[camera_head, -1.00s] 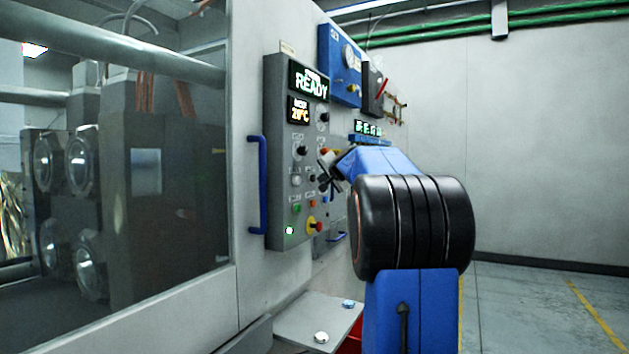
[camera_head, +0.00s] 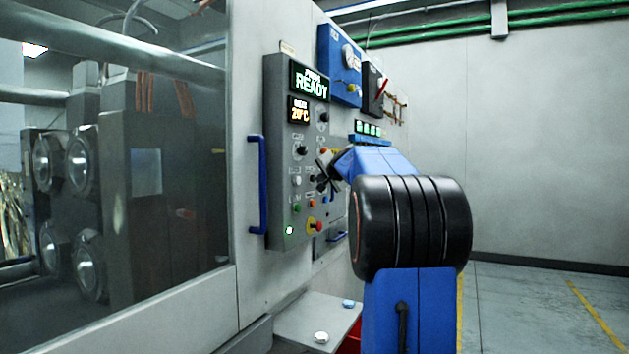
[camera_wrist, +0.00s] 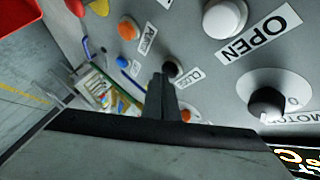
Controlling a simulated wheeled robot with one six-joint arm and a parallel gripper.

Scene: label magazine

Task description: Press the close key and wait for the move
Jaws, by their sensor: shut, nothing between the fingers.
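The grey control panel (camera_head: 285,215) stands on the machine front, with its display (camera_head: 310,83) reading READY. In the wrist view, the dark round close key (camera_wrist: 173,69) sits beside a label reading CLOSE (camera_wrist: 190,79). My gripper (camera_wrist: 158,82) is shut and empty, its tips beside the close key and partly in front of it. I cannot tell whether they touch it. In the head view my gripper (camera_head: 325,182) is at the panel's right side, and I cannot make out the close key there.
The white OPEN key (camera_wrist: 225,18) and the MOTOR knob (camera_wrist: 267,102) are near my gripper. A red and yellow stop button (camera_head: 313,226) sits low on the panel. A blue handle (camera_head: 258,185) stands left of it, beside the machine window. The floor at right is clear.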

